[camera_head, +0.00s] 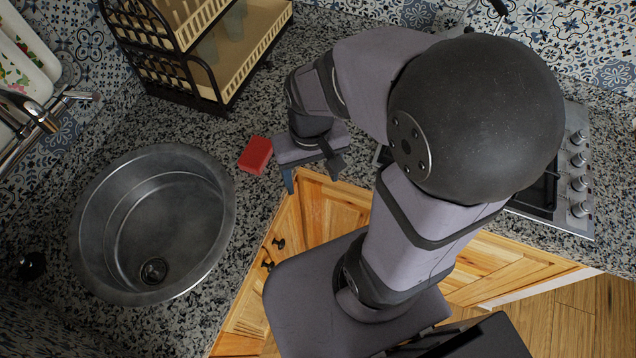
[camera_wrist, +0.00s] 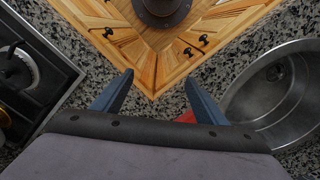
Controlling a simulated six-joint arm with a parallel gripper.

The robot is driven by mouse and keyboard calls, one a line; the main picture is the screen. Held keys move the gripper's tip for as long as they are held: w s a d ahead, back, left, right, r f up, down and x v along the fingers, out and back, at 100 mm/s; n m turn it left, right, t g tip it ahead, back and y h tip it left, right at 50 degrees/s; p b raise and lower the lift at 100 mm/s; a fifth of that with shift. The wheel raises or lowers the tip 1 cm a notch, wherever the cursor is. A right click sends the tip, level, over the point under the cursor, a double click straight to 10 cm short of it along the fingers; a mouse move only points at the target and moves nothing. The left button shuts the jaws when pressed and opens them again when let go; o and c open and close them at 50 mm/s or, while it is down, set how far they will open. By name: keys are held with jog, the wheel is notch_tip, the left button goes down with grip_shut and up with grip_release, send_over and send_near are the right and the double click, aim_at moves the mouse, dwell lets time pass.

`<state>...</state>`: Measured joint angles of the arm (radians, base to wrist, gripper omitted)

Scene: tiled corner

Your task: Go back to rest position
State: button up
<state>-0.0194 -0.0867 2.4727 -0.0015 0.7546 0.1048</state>
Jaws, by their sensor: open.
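My gripper (camera_wrist: 156,90) is open and empty in the wrist view, its two blue fingers spread apart above the counter's front edge. A small part of the red block (camera_wrist: 186,117) shows behind the right finger in the wrist view.
A round metal sink (camera_head: 85,225) is left of my gripper. A dish rack (camera_head: 240,90) stands at the back. A stove with knobs (camera_head: 578,184) is at the right, partly hidden by my arm. Wooden cabinets (camera_head: 335,205) lie below the speckled counter (camera_head: 300,60).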

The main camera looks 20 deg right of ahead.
jog(key=shift+s+d+f+n, duration=0.15)
jog(key=shift+s+f+n, duration=0.1)
jog(key=shift+s, duration=0.35)
jog(key=shift+s+d+f+n, duration=0.15)
jog(key=shift+s+n, duration=0.1)
jog(key=shift+s, duration=0.3)
jog(key=shift+a, duration=0.1)
dwell(0.3)
